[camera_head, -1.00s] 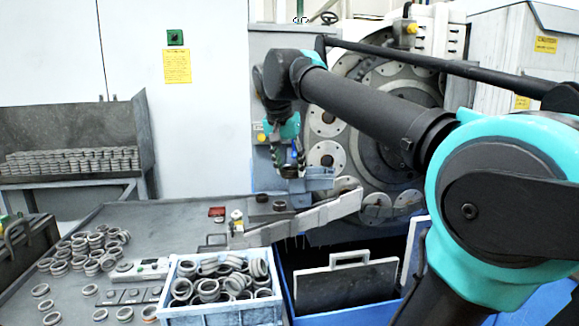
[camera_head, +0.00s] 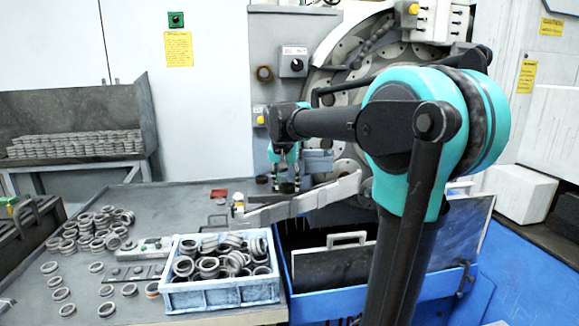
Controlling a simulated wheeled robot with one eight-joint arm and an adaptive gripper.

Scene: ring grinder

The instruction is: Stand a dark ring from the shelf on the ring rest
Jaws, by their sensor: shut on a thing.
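My gripper (camera_head: 286,184) is at the front of the machine, pointing down, with its fingers around a small dark ring (camera_head: 287,188). The ring is tiny in this view, and I cannot tell whether it touches the surface under it. A second dark ring (camera_head: 262,180) lies just left of the gripper on the small shelf. I cannot pick out the ring rest with certainty.
A pale sloping chute (camera_head: 305,203) runs close below my gripper. A light-blue crate (camera_head: 222,294) full of rings stands on the grey table (camera_head: 165,205). Loose rings (camera_head: 100,228) lie on the left. A red block (camera_head: 219,193) sits near the back edge.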

